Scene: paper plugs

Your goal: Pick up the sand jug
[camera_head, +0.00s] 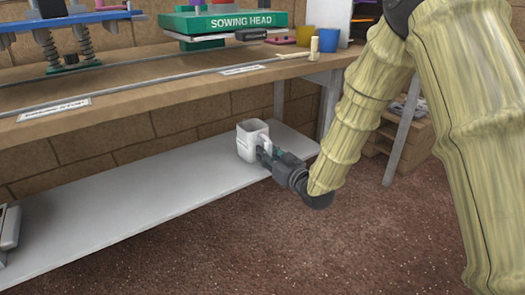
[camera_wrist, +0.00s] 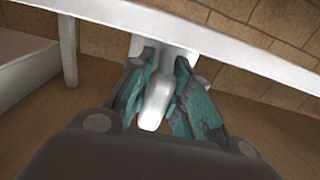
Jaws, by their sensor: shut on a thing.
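The sand jug (camera_head: 249,142) is a white, open-topped jug. In the head view it is upright at the right part of the low grey shelf; I cannot tell whether it touches the shelf. My gripper (camera_head: 266,154) reaches it from the front right, at the handle side. In the wrist view the teal fingers of my gripper (camera_wrist: 160,95) are on both sides of the jug's white handle (camera_wrist: 156,100) and shut on it. Most of the jug's body is hidden there behind the fingers and a pale edge.
The low shelf (camera_head: 130,205) is bare left of the jug, with a grey object (camera_head: 8,228) at its far left end. The wooden bench top (camera_head: 150,90) runs above it. A bench leg (camera_head: 403,130) stands to the right. Brown floor (camera_head: 250,250) lies open in front.

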